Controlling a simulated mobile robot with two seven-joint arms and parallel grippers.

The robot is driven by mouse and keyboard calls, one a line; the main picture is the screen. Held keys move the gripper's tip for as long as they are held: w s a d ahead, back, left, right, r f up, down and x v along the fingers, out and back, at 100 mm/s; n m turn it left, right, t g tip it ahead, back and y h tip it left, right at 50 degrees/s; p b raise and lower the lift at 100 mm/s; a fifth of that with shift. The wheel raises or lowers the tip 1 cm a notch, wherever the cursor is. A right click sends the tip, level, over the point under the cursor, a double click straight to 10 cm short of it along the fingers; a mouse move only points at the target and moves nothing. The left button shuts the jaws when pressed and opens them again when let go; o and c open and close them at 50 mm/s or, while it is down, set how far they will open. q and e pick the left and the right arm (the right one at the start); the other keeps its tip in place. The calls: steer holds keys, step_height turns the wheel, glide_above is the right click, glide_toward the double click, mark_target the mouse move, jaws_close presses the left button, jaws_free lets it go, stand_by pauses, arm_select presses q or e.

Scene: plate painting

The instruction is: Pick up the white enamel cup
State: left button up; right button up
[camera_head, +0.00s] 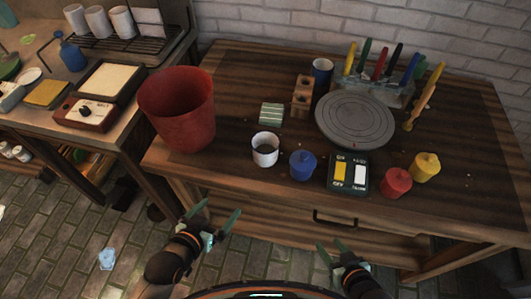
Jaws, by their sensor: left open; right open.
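A white cup (265,149) stands upright on the wooden table, near its front edge. Its inside looks dark. My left gripper (213,215) is open and empty, below and to the left of the cup, in front of the table. My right gripper (329,247) is open and empty, in front of the table and further to the right. Neither gripper touches anything.
A red bucket (177,112) stands left of the white cup. A blue pot (303,165) is close on its right, then a small scale-like box (348,173), and red (396,183) and yellow (425,168) pots. A grey turntable (355,120) lies behind.

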mark_target(259, 158)
arm_select(q)
steer(key=w+d+r+m+h+b, duration=0.2)
steer(key=w+d+r+m+h, duration=0.1)
steer(key=w+d+r, duration=0.35)
steer(key=shift+t, duration=0.5)
steer(key=x, duration=0.5)
steer(key=shift+w+d+r, duration=0.15)
steer(key=shift+w+r, duration=0.15)
steer(key=shift+b+x, duration=0.45)
steer(key=shift+x, duration=2.6)
steer(key=shift+w, duration=0.1)
arm_select(e)
step_height(259, 158, down, 4)
steer(key=shift+r, duration=0.15)
arm_select(q)
steer(key=shift+r, duration=0.1)
steer(key=c, duration=1.3)
